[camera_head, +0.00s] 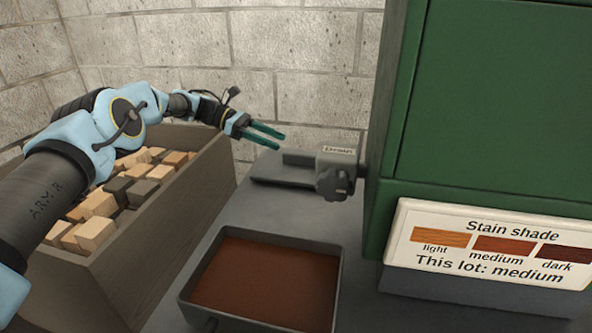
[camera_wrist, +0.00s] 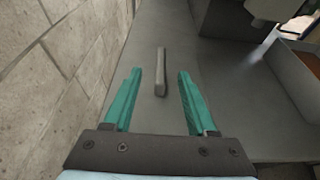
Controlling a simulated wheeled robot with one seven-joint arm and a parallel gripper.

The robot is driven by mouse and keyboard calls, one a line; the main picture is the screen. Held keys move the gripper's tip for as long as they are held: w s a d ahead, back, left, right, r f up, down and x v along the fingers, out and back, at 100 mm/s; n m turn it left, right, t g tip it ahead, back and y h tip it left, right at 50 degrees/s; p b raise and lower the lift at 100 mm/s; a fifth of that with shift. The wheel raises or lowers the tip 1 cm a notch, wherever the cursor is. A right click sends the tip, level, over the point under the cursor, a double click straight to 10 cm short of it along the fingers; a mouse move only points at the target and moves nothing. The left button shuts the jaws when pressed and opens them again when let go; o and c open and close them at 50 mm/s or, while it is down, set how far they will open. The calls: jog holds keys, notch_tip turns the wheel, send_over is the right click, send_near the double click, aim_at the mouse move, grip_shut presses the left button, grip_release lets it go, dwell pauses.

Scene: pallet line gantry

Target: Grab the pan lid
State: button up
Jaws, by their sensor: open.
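A flat grey plate (camera_head: 262,176) with a raised bar lies on the bench by the back wall and looks like the pan lid. Its bar (camera_wrist: 161,72) shows upright in the wrist view, between the fingers in the picture. My gripper (camera_head: 282,140) is open and empty, above and to the left of the plate's bar, its teal fingers pointing right. In the wrist view my gripper (camera_wrist: 160,74) has one finger on each side of the bar, with no contact visible. The pan (camera_head: 183,298) of brown stain is uncovered on the bench in front.
A grey block with a knob (camera_head: 333,183) stands right beside the plate. A green cabinet (camera_head: 480,100) with a stain shade sign (camera_head: 488,247) closes the right side. A wooden crate (camera_head: 190,205) of blocks stands at left under my arm. A block wall (camera_head: 300,60) is behind.

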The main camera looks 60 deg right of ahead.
aim_at(294, 153)
jog(key=x, duration=0.3)
jog(key=shift+s+f, duration=0.2)
jog(key=shift+s, duration=0.05)
jog(key=x, duration=0.2)
jog(key=f+x, duration=0.1)
jog(key=x, duration=0.2)
jog(key=shift+a+p, duration=0.1)
jog(key=shift+p, duration=0.3)
grip_shut()
jog(key=shift+w, duration=0.1)
